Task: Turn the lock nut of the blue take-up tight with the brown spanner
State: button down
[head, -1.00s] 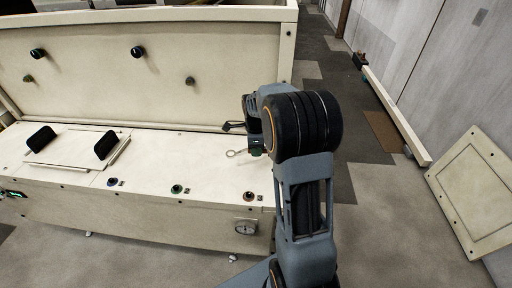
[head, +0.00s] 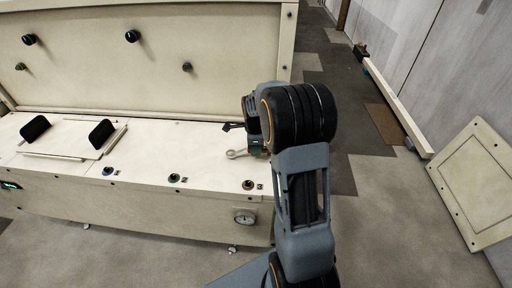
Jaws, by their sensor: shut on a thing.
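The blue take-up (head: 108,171) is a small blue-ringed fitting near the front edge of the cream bench top, at the left of three. My gripper (head: 249,147) is over the right end of the bench, partly hidden behind my own arm. It is shut on a spanner (head: 236,154), whose pale brownish ring end sticks out to the left. The rest of the spanner is hidden. The spanner is well to the right of the blue take-up and apart from it. The lock nut is too small to make out.
A green fitting (head: 174,178) and a red-brown one (head: 248,185) stand along the same edge. A lid (head: 65,153) with two black handles lies at the left. A round gauge (head: 245,217) is on the front face. A cream panel (head: 474,184) leans at the right.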

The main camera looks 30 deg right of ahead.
jog(key=shift+f, duration=0.4)
jog(key=shift+f+b, duration=0.25)
jog(key=shift+b, duration=0.15)
jog(key=c, duration=0.8)
grip_release()
notch_tip(320, 180, up, 14)
jog(key=p, duration=0.3)
jog(key=shift+w+a+p, duration=0.1)
jog(key=shift+p, duration=0.25)
